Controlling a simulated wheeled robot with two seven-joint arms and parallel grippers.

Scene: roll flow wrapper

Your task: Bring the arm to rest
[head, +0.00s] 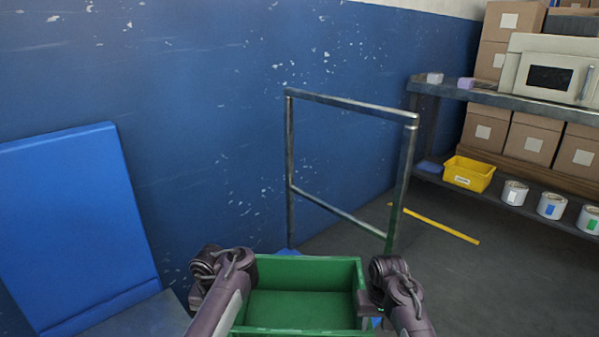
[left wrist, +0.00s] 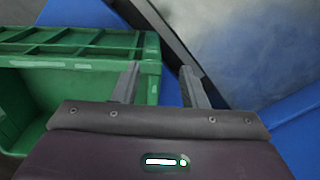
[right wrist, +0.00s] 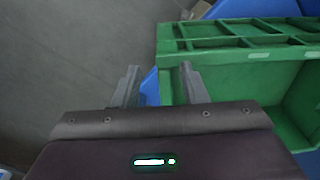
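A green crate (head: 305,273) stands low in front of me in the head view, upright, and its inside looks empty. It also shows in the left wrist view (left wrist: 150,85) and in the right wrist view (right wrist: 174,88). In the head view my wrists hide most of the fingers. I cannot tell whether either finger touches the crate.
A metal tube frame (head: 352,102) stands just behind the crate. A blue panel (head: 75,215) is at the left against the blue wall. A shelf (head: 520,103) with boxes, a microwave (head: 550,77), a yellow bin (head: 469,174) and cans is at the right. The floor between is clear.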

